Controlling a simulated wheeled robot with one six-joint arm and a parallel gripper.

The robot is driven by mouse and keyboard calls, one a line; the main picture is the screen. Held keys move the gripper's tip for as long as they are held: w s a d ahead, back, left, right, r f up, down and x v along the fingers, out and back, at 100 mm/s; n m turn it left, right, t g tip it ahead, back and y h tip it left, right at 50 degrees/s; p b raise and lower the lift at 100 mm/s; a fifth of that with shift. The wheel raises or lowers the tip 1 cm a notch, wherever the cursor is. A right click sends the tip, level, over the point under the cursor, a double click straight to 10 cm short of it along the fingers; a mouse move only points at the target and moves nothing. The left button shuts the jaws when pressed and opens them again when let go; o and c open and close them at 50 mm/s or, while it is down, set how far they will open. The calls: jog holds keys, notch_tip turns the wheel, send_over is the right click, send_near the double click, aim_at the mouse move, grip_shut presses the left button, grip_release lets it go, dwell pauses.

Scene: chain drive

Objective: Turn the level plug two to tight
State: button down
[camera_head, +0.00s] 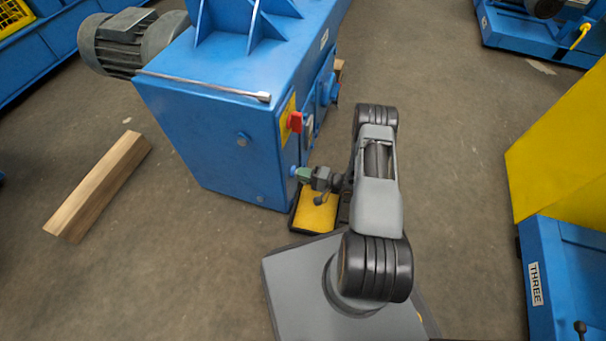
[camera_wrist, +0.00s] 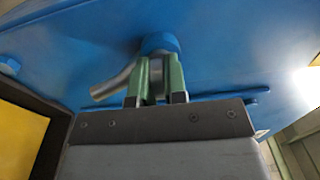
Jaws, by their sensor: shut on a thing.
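The level plug is a small blue fitting (camera_head: 294,170) low on the near side of the blue chain-drive housing (camera_head: 210,135). In the wrist view it is a blue hex-like head (camera_wrist: 160,43) on the blue wall. My gripper (camera_head: 303,173) meets the housing there, its green fingers (camera_wrist: 160,75) closed at the plug. The fingertips hide part of it. A bent grey metal pipe (camera_wrist: 113,86) passes behind the fingers to the left. I cannot tell from the picture how far the plug is turned.
A yellow tray with a black rim (camera_head: 316,212) lies under my gripper. A red handle (camera_head: 295,121) sticks out above. A metal bar (camera_head: 205,85) lies on the housing. A wooden beam (camera_head: 97,187) is on the floor left; a machine marked THREE (camera_head: 560,265) stands right.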

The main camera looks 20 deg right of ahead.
jog(key=c, duration=1.2)
grip_release()
jog(key=shift+o, duration=0.2)
jog(key=p+v, duration=0.3)
jog(key=v, duration=1)
jog(key=shift+s+d, duration=0.3)
